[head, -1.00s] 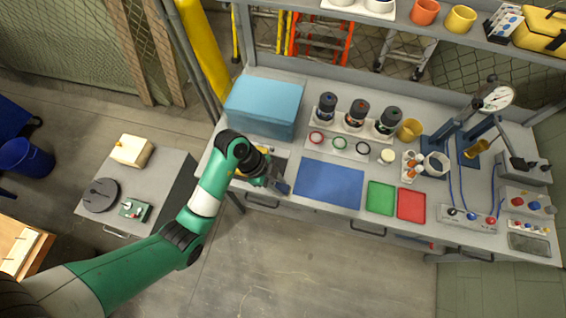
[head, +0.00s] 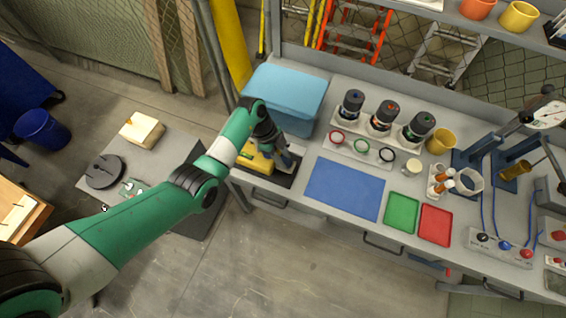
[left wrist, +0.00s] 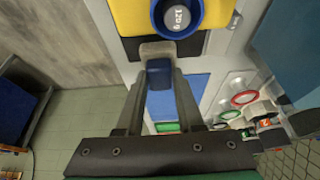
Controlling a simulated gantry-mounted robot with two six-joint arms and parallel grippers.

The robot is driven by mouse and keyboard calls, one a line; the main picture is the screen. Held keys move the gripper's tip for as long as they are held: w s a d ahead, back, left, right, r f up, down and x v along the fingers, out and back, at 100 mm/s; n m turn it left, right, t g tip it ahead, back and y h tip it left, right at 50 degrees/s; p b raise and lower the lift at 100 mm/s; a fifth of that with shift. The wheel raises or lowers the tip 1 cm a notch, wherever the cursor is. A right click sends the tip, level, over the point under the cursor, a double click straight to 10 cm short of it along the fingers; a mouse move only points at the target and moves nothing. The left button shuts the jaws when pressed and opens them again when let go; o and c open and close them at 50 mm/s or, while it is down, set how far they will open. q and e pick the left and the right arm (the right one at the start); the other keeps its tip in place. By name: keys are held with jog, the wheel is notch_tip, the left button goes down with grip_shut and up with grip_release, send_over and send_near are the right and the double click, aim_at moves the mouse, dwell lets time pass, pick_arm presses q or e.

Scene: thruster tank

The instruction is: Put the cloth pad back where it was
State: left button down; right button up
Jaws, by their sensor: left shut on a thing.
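My left gripper (head: 286,160) is shut on the cloth pad, over the right part of a dark tray (head: 256,179) at the left end of the bench. In the left wrist view the cloth pad (left wrist: 157,50) shows as a grey piece with a dark blue block between my left fingertips (left wrist: 158,76). I cannot tell whether the pad touches the tray. A yellow body (head: 254,160) lies in the tray just left of the gripper. My right gripper is not in view.
A blue mat (head: 345,188) lies right of the tray, then a green tray (head: 401,213) and a red tray (head: 435,224). A light blue box (head: 287,95) stands behind. Several dark-topped jars (head: 383,115) stand at the back. A side cart (head: 180,160) is at the left.

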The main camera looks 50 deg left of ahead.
pick_arm(q)
jog(key=shift+w+a+f, duration=0.15)
jog(key=shift+a+f+b, duration=0.1)
jog(key=shift+f+b, duration=0.85)
jog(key=shift+f, duration=0.75)
jog(key=shift+f, duration=0.1)
jog(key=c, duration=0.5)
grip_release()
jog(key=shift+c, duration=0.2)
jog(key=shift+r, duration=0.3)
jog(key=p+v, duration=0.5)
jog(key=v, duration=0.6)
jog(key=shift+a+r, duration=0.15)
jog(key=shift+r, duration=0.15)
